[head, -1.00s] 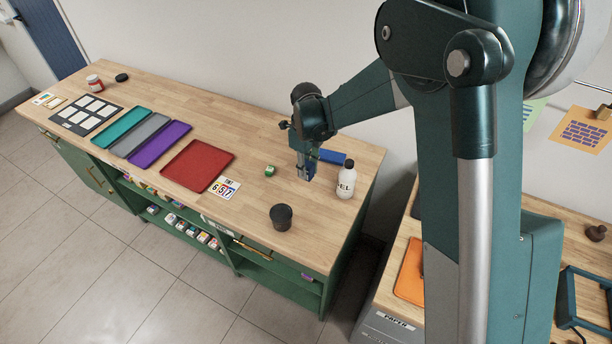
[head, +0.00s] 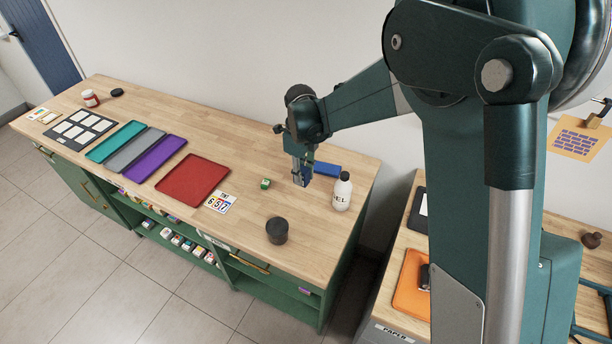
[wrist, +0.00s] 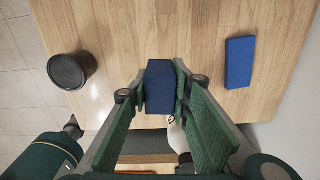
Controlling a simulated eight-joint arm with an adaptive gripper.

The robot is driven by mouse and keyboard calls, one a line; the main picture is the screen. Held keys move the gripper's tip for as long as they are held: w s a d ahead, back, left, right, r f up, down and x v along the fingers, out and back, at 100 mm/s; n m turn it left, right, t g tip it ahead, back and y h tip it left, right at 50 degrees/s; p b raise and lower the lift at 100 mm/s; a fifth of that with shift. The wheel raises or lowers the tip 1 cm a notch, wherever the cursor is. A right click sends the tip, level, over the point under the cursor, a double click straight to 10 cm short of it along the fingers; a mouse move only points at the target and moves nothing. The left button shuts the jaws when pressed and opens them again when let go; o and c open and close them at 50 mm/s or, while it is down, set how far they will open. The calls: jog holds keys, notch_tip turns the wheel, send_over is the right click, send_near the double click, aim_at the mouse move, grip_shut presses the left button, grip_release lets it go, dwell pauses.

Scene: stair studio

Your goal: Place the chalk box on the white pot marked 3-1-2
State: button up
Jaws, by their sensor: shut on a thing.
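My gripper (head: 303,183) is shut on a blue box (wrist: 160,87), held between both fingers in the wrist view. In the head view this box (head: 307,176) is mostly hidden by the fingers, above the wooden counter's right part. I cannot read any label on it. A second blue block (head: 326,169) lies on the counter behind and right of my gripper; it also shows at the right in the wrist view (wrist: 239,62). I make out no white pot marked 3-1-2 in either view.
A white bottle (head: 342,192) stands close to the right of my gripper. A dark cup (head: 277,231) stands in front, a small green box (head: 265,183) to the left. Farther left are a number card (head: 221,203) and a red tray (head: 193,178). Bare counter lies between them.

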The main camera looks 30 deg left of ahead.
aim_at(302, 169)
dwell(0.4)
notch_tip(302, 169, up, 13)
jog(key=w+d+r+m, duration=0.1)
jog(key=w+d, duration=0.1)
jog(key=d, duration=1.1)
jog(key=w+d+r+m, duration=0.1)
jog(key=w+d+m, duration=0.1)
jog(key=d, duration=1.1)
jog(key=s+d+m+p, duration=0.1)
jog(key=s+d, duration=0.3)
jog(key=d, duration=0.7)
jog(key=s+d+m, duration=0.1)
jog(key=s+d, duration=0.2)
jog(key=d, duration=0.7)
jog(key=s+d+m+p, duration=0.1)
jog(key=s+d, duration=0.3)
jog(key=d, duration=0.7)
jog(key=s+d+f+m, duration=0.2)
jog(key=s+d, duration=0.6)
jog(key=shift+s+d+f, duration=0.1)
jog(key=shift+f, duration=1.1)
jog(key=shift+s+d+f, duration=0.1)
jog(key=shift+f, duration=1.1)
